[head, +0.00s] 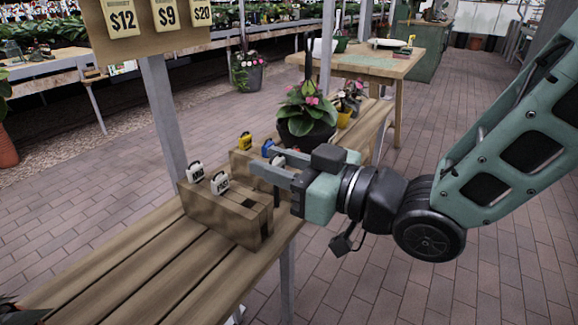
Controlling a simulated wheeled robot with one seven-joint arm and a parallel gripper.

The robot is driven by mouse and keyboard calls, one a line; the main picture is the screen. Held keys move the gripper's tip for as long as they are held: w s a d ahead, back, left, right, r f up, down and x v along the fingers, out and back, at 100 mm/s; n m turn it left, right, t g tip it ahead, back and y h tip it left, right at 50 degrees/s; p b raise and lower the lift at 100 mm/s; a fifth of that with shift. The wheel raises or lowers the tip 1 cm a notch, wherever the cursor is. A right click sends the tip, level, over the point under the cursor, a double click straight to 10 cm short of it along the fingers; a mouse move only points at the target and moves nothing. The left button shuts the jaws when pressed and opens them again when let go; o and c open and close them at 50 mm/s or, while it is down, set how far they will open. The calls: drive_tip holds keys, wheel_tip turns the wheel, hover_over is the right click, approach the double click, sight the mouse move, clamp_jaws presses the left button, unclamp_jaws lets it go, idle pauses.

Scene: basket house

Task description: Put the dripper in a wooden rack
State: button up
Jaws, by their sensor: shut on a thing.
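The near wooden rack (222,215) is a pale block on the slatted bench, with two white drippers, one (195,172) and another (220,183), standing upright in its top. A second wooden rack (240,163) stands just behind it, with a yellow dripper (245,141) and a blue dripper (267,147) at its top. My gripper (266,161) comes in from the right, above and beside the racks. Its fingers are shut on a small dripper (278,159), mostly hidden between them; I cannot tell its colour clearly.
A pink-flowered plant in a dark pot (305,130) stands close behind my gripper. A metal post (163,115) with a price board (150,20) rises left of the racks. The bench's near end (150,270) is mostly clear. A wooden table (375,62) stands farther back.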

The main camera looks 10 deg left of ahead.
drive_tip(key=f+x, duration=0.1)
drive_tip(key=x, duration=0.5)
idle(0.4)
drive_tip(key=shift+f+b, duration=0.15)
drive_tip(key=shift+b, duration=0.15)
drive_tip(key=shift+b, duration=0.3)
idle(0.7)
drive_tip(key=shift+f, duration=0.1)
drive_tip(key=shift+f+b, duration=1.25)
drive_tip(key=shift+f, duration=0.1)
drive_tip(key=shift+f, duration=0.15)
wheel_tip(320, 180, down, 3)
drive_tip(key=b, duration=0.2)
drive_tip(key=shift+d+r+b, duration=0.1)
drive_tip(key=shift+r+b, duration=0.1)
drive_tip(key=shift+b, duration=0.1)
